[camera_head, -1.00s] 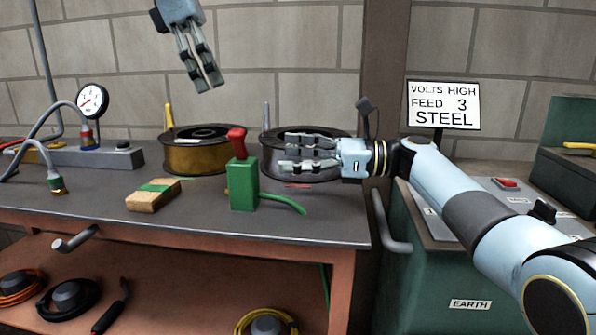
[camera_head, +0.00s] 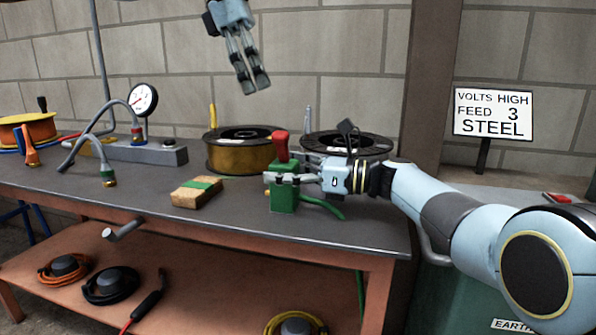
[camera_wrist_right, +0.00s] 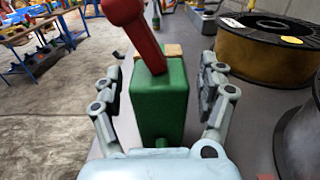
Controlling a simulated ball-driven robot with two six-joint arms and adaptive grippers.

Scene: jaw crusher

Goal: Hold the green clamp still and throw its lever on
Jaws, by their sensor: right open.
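The green clamp (camera_head: 283,197) stands upright on the bench, with a red lever (camera_head: 281,146) sticking up from its top and a green cable at its base. In the right wrist view the clamp body (camera_wrist_right: 160,100) is between my fingers, and the red lever (camera_wrist_right: 137,32) leans up and left. My right gripper (camera_head: 284,170) is open around the clamp, one finger on each side; the wrist view shows gaps at both sides. My left gripper (camera_head: 254,86) hangs high above the bench, empty, well above and left of the lever; its finger gap is unclear.
A wood block with a green band (camera_head: 197,192) lies left of the clamp. A brass-coloured spool (camera_head: 238,157) and a dark spool (camera_head: 375,142) stand behind. A pressure gauge (camera_head: 143,99) with hoses is further left. The bench front (camera_head: 150,205) is clear.

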